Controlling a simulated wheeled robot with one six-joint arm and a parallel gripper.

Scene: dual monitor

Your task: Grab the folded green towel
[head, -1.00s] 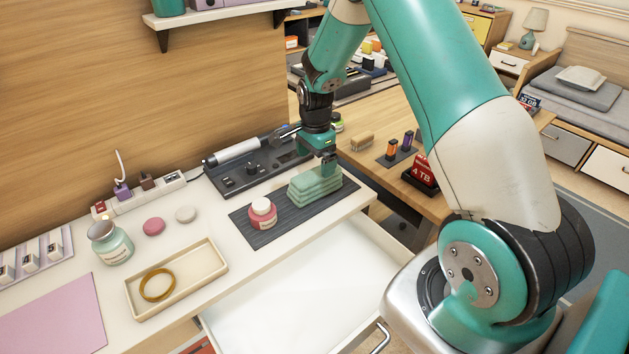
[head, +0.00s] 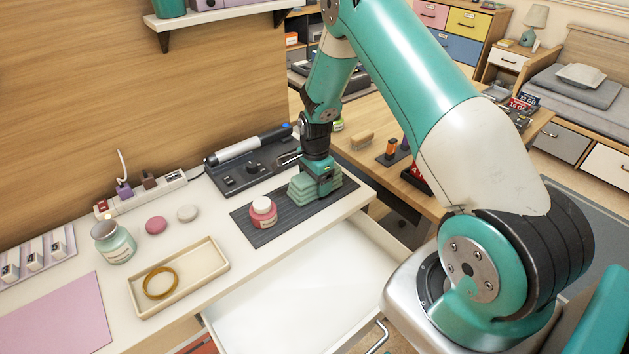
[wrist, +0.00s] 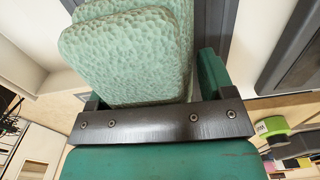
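The folded green towel (head: 301,190) is a stack of pale green, textured layers on the dark striped mat (head: 270,228) near the right end of the white desk. My gripper (head: 325,188) is down at the towel, covering part of it in the head view. In the wrist view the towel (wrist: 130,55) fills the upper left and middle, in front of the gripper's dark crossbar. My gripper (wrist: 150,92) looks open, with its fingers wide apart. The right finger stands just beside the towel's edge; the left finger is mostly hidden by the towel.
A pink jar with a white lid (head: 263,213) stands left of the towel on the mat. A black device (head: 247,172) lies behind. An open white drawer (head: 300,290) is below the desk's front edge. A cream tray (head: 205,265) sits to the left.

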